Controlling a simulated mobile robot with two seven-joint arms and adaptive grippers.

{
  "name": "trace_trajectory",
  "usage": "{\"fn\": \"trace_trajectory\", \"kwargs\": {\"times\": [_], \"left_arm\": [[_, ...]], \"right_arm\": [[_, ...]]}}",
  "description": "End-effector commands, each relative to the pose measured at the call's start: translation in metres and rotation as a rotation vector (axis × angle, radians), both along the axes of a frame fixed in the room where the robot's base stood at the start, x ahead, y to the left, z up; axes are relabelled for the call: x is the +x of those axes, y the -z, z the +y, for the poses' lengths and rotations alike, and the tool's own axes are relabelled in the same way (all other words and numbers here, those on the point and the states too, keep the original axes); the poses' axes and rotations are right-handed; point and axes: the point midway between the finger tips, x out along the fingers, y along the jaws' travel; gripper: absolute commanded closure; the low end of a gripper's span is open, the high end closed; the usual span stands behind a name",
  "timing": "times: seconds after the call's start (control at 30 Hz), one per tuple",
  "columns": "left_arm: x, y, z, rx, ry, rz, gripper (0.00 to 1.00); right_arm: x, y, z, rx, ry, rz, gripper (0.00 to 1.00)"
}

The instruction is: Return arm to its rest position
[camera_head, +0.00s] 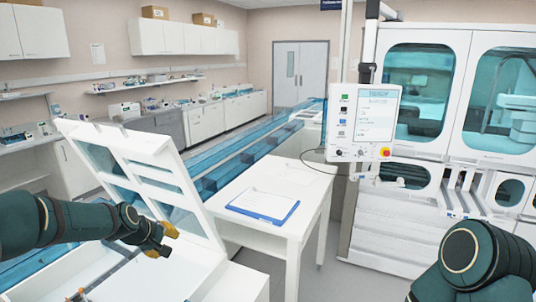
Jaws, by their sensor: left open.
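My left arm reaches in from the left edge of the head view. Its gripper (160,238) is open and empty, with yellow fingertips. It hangs in front of the raised white lid (170,150) with clear panes, above the open white machine body (232,285). My right arm (480,255) shows at the bottom right as dark green links only; its gripper is outside the picture.
A white table (300,180) with a blue clipboard (263,205) stands right of the lid. A blue-covered track (230,165) runs toward the back. A control screen (364,120) on a post and a large glazed cabinet (440,100) stand at the right. Floor shows between table and cabinet.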

Motion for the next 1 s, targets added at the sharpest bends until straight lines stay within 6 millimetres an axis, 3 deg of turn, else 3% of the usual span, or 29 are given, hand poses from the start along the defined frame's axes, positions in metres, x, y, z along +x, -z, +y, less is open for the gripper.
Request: {"fn": "trace_trajectory", "kwargs": {"times": [0.03, 0.2, 0.4, 0.6, 0.77, 1.0], "left_arm": [[-0.012, 0.035, -0.018, 0.012, 0.044, 0.037, 0.57], [-0.062, 0.127, -0.070, 0.057, 0.194, 0.118, 0.57], [-0.149, 0.212, -0.126, 0.095, 0.383, 0.204, 0.57], [-0.236, 0.255, -0.165, 0.110, 0.547, 0.262, 0.57], [-0.300, 0.271, -0.186, 0.109, 0.663, 0.297, 0.57], [-0.296, 0.328, -0.187, 0.117, 0.658, 0.296, 0.57]], "right_arm": [[0.000, 0.000, 0.000, 0.000, 0.000, 0.000, 0.53], [0.000, 0.000, 0.000, 0.000, 0.000, 0.001, 0.53], [0.000, 0.000, 0.000, 0.000, 0.000, 0.001, 0.53], [0.000, 0.000, 0.000, 0.000, 0.000, 0.000, 0.53], [0.000, 0.000, 0.000, 0.000, 0.000, 0.000, 0.53], [-0.003, 0.057, 0.002, -0.004, -0.004, 0.007, 0.53]]}}
